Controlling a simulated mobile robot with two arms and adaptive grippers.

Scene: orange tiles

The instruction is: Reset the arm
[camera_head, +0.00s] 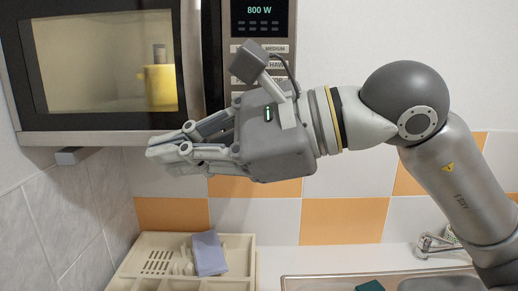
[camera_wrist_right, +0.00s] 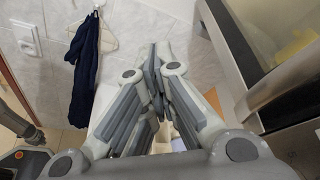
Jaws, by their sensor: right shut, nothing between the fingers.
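My right gripper (camera_head: 160,150) reaches in from the right in the head view, in front of the microwave's lower edge. Its fingers point left and are closed together with nothing between them. In the right wrist view the fingertips (camera_wrist_right: 156,62) meet in the middle of the picture. My left gripper is not in view.
The microwave (camera_head: 110,122) has its door open or its window showing a yellow mug (camera_head: 159,88) inside. Below are a cream dish rack (camera_head: 140,262) with a blue-grey cloth (camera_head: 209,253) and a sink (camera_head: 330,284) with a tap (camera_head: 437,243). Dark clothing (camera_wrist_right: 84,65) hangs on the wall.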

